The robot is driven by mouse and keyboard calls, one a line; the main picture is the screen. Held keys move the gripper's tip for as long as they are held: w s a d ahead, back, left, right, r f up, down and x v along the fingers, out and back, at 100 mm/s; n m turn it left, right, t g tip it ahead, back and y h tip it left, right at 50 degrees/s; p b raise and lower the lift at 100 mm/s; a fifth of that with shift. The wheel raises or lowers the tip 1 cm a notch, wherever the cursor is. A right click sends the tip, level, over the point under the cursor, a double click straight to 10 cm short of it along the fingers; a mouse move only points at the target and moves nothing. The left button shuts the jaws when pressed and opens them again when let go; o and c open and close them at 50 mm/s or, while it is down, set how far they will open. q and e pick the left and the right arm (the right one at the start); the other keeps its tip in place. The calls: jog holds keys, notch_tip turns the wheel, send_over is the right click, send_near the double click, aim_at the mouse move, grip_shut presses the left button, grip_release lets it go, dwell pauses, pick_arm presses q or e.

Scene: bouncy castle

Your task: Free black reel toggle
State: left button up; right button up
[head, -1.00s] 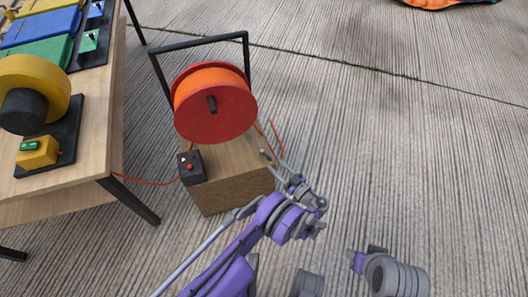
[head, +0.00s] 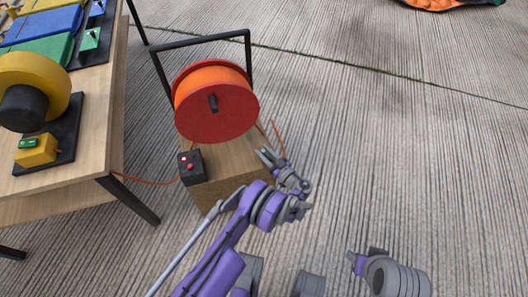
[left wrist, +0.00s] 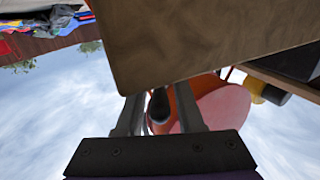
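The reel (head: 215,103) has a red face, an orange drum and a black knob (head: 213,103) at its centre. It hangs in a black frame above a wooden block (head: 232,167). A black box (head: 191,174) with a small red switch and a whitish spot sits at the block's front left corner. My left gripper (head: 267,156) is at the block's right side, below and right of the reel, apart from the black box. The black box is not clear there.
A wooden table (head: 92,120) at left holds a yellow wheel (head: 55,82) and a yellow box with a green switch (head: 37,150). An orange cord runs from the block towards the table. The wooden block fills the top of the left wrist view, close by.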

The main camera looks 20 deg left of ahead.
pick_arm(q)
grip_shut()
jog(key=shift+t, duration=0.3)
jog(key=shift+s+a+m+t+h, duration=0.1)
jog(key=shift+m+t+h, duration=0.7)
jog(key=shift+m, duration=0.1)
jog(key=m+t+h, duration=0.3)
jog(key=shift+h, duration=0.3)
jog(key=shift+o, duration=1.4)
grip_release()
